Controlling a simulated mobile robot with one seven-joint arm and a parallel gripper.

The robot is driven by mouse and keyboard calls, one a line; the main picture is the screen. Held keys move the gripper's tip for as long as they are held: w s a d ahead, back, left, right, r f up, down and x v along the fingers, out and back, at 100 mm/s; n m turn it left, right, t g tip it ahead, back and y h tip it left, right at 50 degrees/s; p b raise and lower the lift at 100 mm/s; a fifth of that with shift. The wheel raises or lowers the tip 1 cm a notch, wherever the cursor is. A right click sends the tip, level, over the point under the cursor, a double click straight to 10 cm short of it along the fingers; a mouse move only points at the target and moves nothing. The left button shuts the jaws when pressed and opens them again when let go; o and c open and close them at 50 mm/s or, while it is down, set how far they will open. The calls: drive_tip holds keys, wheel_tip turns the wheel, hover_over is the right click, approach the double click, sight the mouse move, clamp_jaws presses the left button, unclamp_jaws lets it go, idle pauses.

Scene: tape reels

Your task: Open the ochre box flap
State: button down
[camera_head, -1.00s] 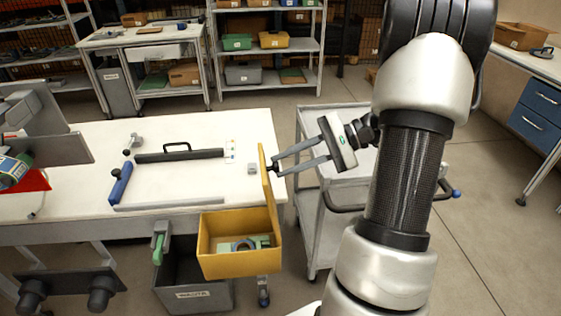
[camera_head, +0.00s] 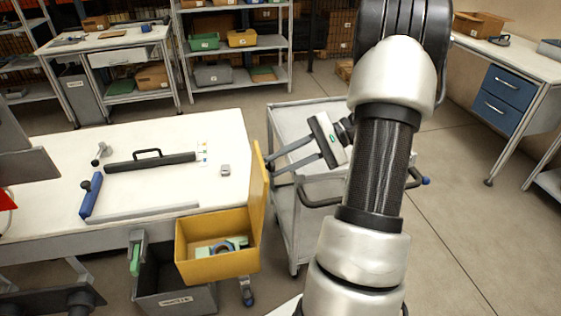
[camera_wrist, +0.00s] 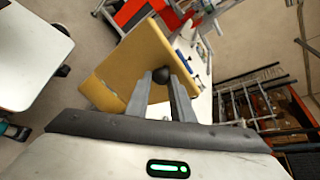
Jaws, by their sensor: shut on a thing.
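The ochre box (camera_head: 218,267) hangs at the front right corner of the white worktable, with a green and grey item inside. Its flap (camera_head: 257,190) stands up, hinged along the box's right side. My gripper (camera_head: 269,166) is at the flap's right face. In the wrist view, my gripper (camera_wrist: 162,78) has its fingers close together on a dark round knob (camera_wrist: 161,75), which sits on the flap's broad ochre face (camera_wrist: 140,62). The box's inside does not show in the wrist view.
The white worktable (camera_head: 225,130) carries a black-handled bar (camera_head: 150,162) and a blue-handled tool (camera_head: 91,196). A grey bin (camera_head: 175,298) is below left of the box. A grey cart (camera_head: 290,120) stands under my arm.

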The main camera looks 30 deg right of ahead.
drive_tip(key=c, duration=1.5)
unclamp_jaws()
drive_tip(key=shift+s+a+f, duration=0.2)
drive_tip(key=shift+s+f, duration=0.1)
drive_tip(key=shift+f, duration=0.4)
drive_tip(key=shift+c, duration=0.2)
drive_tip(key=shift+r, duration=0.1)
drive_tip(key=shift+w+r, duration=0.1)
drive_tip(key=shift+r, duration=0.05)
drive_tip(key=shift+d, duration=0.15)
drive_tip(key=p+v, duration=0.2)
drive_tip(key=v, duration=1.5)
drive_tip(key=shift+w+r, duration=0.1)
